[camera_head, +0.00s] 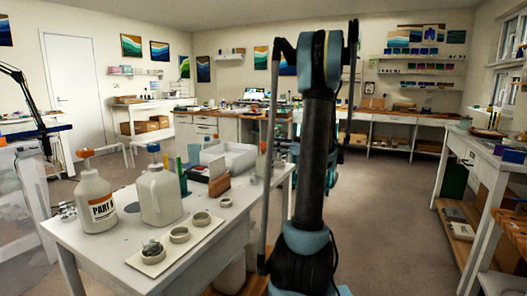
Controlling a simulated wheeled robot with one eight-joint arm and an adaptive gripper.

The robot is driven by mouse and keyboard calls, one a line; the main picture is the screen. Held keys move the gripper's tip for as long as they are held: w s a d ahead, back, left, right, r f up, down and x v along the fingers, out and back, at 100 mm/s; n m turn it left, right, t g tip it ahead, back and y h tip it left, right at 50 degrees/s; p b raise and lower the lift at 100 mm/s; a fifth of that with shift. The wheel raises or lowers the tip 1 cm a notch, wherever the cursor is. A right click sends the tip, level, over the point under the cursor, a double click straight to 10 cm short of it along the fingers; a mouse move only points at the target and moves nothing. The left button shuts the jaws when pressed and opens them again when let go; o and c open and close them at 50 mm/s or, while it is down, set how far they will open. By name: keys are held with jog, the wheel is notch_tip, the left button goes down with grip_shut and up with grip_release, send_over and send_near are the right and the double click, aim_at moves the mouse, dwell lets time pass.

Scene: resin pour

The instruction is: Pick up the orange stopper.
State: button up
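My arm rises in the middle of the picture, right of the table and apart from both jugs. My gripper cannot be made out in this view.
The white table (110,259) also holds a pale board (149,266) with several small round cups, an orange-brown block (219,185), and a white tray (229,158). A workbench (482,165) stands at the right. The grey floor (390,215) between them is clear.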

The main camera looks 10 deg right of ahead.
aim_at(264, 143)
jog(key=shift+x, duration=2.65)
jog(key=shift+d, duration=0.1)
grip_shut()
